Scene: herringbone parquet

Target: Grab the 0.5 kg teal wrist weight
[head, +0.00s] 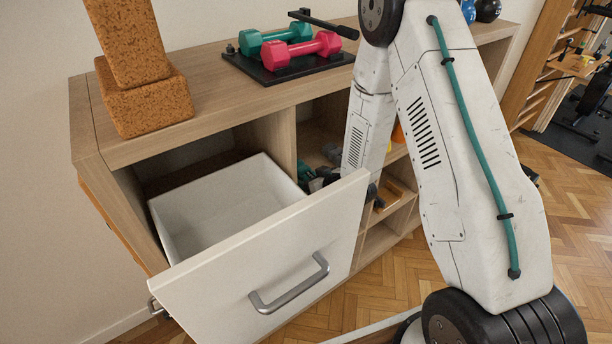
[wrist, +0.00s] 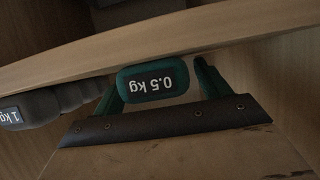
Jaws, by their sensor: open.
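The teal wrist weight (wrist: 155,82), marked "0.5 kg" upside down in the wrist view, sits just ahead of my gripper, between its fingers. My gripper (wrist: 159,72) is open, with one teal finger on each side of the weight. A gap shows on the right; whether the left finger touches cannot be told. In the head view my arm reaches down to the shelf unit and hides most of the gripper. Small teal and dark shapes show there in a compartment, too small to tell apart.
A grey weight marked "1 kg" (wrist: 42,108) lies left of my gripper. The wooden shelf edge (wrist: 130,52) crosses close in front. An open white drawer (head: 250,250) juts out left of my arm. Cork blocks (head: 150,103) and dumbbells (head: 300,50) stand on top of the unit.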

